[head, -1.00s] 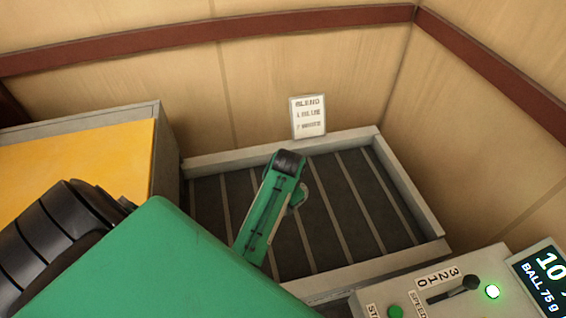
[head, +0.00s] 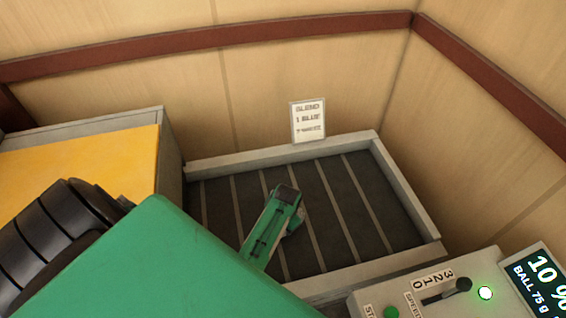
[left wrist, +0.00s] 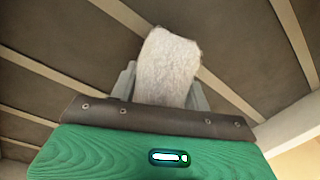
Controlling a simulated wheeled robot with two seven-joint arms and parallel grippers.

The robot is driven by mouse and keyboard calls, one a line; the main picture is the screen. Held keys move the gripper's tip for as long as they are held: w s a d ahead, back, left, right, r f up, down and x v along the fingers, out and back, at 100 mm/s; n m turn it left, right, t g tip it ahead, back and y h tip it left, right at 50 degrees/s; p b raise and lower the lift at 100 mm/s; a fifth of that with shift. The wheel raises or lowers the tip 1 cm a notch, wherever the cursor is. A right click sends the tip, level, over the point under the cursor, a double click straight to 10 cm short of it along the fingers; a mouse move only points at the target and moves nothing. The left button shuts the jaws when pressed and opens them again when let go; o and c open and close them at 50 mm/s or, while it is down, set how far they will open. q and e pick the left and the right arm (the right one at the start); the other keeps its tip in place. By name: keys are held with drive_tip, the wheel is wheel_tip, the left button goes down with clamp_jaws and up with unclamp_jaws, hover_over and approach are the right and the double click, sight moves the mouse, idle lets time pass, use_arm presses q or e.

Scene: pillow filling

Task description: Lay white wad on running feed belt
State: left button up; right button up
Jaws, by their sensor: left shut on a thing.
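The white wad (left wrist: 168,62) shows in the left wrist view as a pale, fuzzy strip between the grey fingers of my left gripper (left wrist: 162,88). My left gripper is shut on it, over the dark slatted feed belt (left wrist: 235,50). In the head view my left gripper (head: 287,193) is over the middle of the feed belt (head: 345,205), and the wad is hidden behind it. I cannot tell whether the wad touches the belt. My right gripper is in neither view.
A pale rim (head: 405,190) borders the belt. A recipe card (head: 308,121) stands behind it. A yellow-topped unit (head: 95,165) is at left.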

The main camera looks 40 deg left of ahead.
use_arm(q)
drive_tip(key=shift+f, duration=0.6)
drive_tip(key=o, duration=1.1)
drive_tip(key=shift+r, duration=0.9)
drive_tip(key=shift+s+d+r+b, duration=0.15)
drive_tip(key=shift+r+b, duration=0.45)
drive_tip(key=shift+r, duration=1.3)
drive_tip(key=shift+w+d+r+b, duration=0.15)
drive_tip(key=shift+r+b, duration=0.45)
drive_tip(key=shift+r, duration=1.3)
drive_tip(key=shift+s+d+r+b, duration=0.15)
drive_tip(key=shift+r+b, duration=0.45)
drive_tip(key=shift+r, duration=1.3)
